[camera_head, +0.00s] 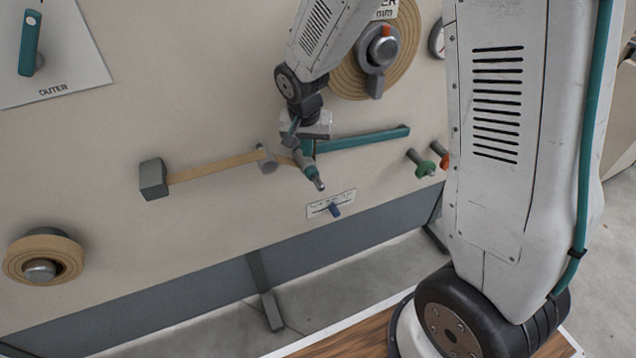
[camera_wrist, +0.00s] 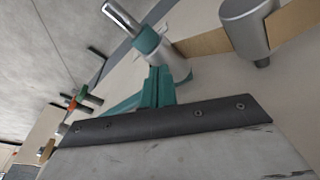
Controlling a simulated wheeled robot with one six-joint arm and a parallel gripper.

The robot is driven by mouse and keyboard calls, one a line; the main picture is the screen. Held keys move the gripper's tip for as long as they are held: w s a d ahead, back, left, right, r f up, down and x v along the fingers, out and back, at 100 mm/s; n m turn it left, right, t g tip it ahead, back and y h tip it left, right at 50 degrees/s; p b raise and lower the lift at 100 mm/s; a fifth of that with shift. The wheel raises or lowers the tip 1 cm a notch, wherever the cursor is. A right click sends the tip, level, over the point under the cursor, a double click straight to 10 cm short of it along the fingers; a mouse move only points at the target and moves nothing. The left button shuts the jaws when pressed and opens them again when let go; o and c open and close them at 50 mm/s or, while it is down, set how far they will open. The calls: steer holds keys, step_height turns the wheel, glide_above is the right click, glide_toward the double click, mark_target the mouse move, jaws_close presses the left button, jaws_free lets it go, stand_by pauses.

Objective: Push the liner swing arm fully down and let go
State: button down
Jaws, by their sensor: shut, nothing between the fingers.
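The teal liner swing arm (camera_head: 362,139) lies on the machine's beige face, nearly level, its right end slightly higher. A round grey and teal post with a bare metal tip (camera_head: 312,174) sticks out at its left end. The post also shows in the wrist view (camera_wrist: 150,40), with part of the teal bar (camera_wrist: 122,107) behind my gripper. My gripper (camera_head: 304,148) is shut and empty, right by the post end. In the wrist view the teal fingertips (camera_wrist: 158,72) are just below the post; I cannot tell whether they touch it.
A tan strip (camera_head: 215,167) runs from a grey block (camera_head: 153,180) to a grey roller (camera_head: 266,160), left of my gripper. Green and orange knobs (camera_head: 425,167) stick out at right. A small slider panel (camera_head: 331,204) sits below. A tan roll (camera_head: 392,65) is above.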

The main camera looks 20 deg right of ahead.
steer(key=shift+f, duration=0.1)
step_height(320, 180, down, 13)
steer(key=shift+r, duration=0.2)
stand_by(2.1)
stand_by(0.4)
steer(key=shift+r, duration=7.55)
